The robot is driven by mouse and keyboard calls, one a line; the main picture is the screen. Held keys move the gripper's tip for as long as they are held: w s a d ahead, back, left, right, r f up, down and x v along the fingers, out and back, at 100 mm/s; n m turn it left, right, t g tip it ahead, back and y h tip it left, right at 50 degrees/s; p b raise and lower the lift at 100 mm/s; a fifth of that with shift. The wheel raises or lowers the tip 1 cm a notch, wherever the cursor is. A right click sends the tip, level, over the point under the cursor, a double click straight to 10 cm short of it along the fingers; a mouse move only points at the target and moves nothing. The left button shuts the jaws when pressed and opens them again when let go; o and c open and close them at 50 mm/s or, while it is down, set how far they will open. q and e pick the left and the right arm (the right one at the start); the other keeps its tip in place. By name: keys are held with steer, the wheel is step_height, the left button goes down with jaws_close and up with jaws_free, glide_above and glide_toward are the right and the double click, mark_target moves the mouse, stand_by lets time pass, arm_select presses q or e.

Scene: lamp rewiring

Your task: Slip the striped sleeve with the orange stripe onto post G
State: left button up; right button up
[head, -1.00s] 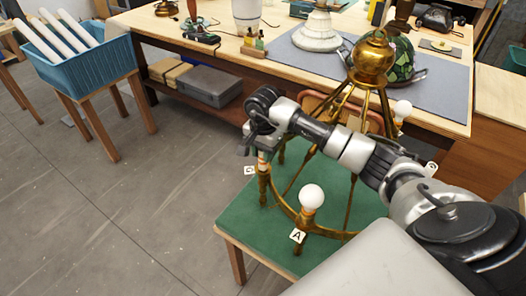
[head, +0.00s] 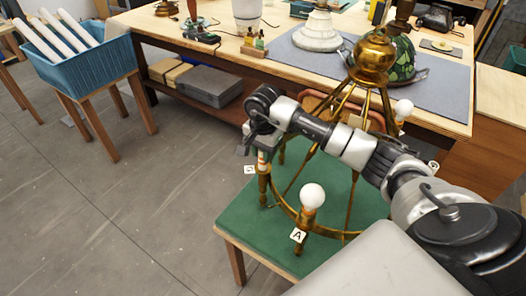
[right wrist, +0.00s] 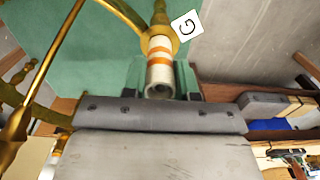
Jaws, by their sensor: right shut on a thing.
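The striped sleeve (right wrist: 160,66), white with orange stripes, is held between the fingers of my right gripper (right wrist: 160,82) in the right wrist view. Its open near end faces the camera. Its far end meets the brass of post G (right wrist: 158,14), in line with it; I cannot tell how far it is around the post. In the head view the sleeve (head: 262,161) shows upright below my right gripper (head: 256,146), above the brass post G (head: 263,185). The white G tag (head: 249,169) is beside it. My left gripper is not in view.
The brass lamp frame (head: 372,58) stands on a green-topped table (head: 245,222), with a white bulb (head: 312,196) near tag A. A workbench (head: 190,38) with tools and lamp parts is behind. A blue bin (head: 90,70) of white tubes stands left. Floor between is clear.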

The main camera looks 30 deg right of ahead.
steer(key=o, duration=1)
step_height(320, 180, up, 11)
steer(key=shift+f+b, duration=0.1)
steer(key=shift+b, duration=1.1)
